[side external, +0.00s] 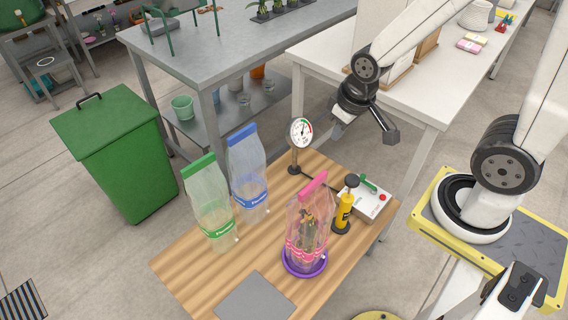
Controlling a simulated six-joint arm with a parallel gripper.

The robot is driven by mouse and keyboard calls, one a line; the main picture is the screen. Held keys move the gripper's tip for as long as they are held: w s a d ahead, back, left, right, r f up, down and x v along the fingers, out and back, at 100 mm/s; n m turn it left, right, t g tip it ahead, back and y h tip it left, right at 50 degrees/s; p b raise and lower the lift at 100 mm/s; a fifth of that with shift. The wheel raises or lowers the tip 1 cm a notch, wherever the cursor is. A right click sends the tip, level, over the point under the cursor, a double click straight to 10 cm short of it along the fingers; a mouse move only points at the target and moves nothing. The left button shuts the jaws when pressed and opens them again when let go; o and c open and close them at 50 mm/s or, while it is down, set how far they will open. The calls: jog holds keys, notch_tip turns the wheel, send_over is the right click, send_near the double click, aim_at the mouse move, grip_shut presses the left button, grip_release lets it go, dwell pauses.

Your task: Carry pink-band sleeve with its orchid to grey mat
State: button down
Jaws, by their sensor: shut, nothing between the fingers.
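The pink-band sleeve (321,221) is a clear bag with a pink top strip. It stands upright at the right of the wooden table, and a dark plant shape, the orchid (308,236), shows inside it. Its foot is in a purple saucer (290,268). The grey mat (254,298) lies bare at the table's front edge, left of and nearer than the saucer. My gripper (391,137) is shut and empty, up in the air behind and to the right of the sleeve, apart from it.
A green-band sleeve (208,205) and a blue-band sleeve (247,170) stand at the left of the wooden table (180,264).

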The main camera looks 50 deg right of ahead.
dwell(0.3)
jog(key=c, duration=0.5)
grip_release()
jog(key=shift+c, duration=0.2)
jog(key=o, duration=0.3)
jog(key=shift+m, duration=0.3)
jog(key=shift+o, duration=1.2)
jog(key=shift+w+a+f+m, duration=0.1)
jog(key=shift+w+f+m, duration=0.05)
jog(key=shift+m, duration=0.15)
jog(key=m+g, duration=0.3)
jog(key=m, duration=1.4)
send_over(314, 182)
notch_tip(314, 182, down, 6)
jog(key=shift+r, duration=0.25)
jog(key=shift+f, duration=0.15)
jog(key=shift+f, duration=2.85)
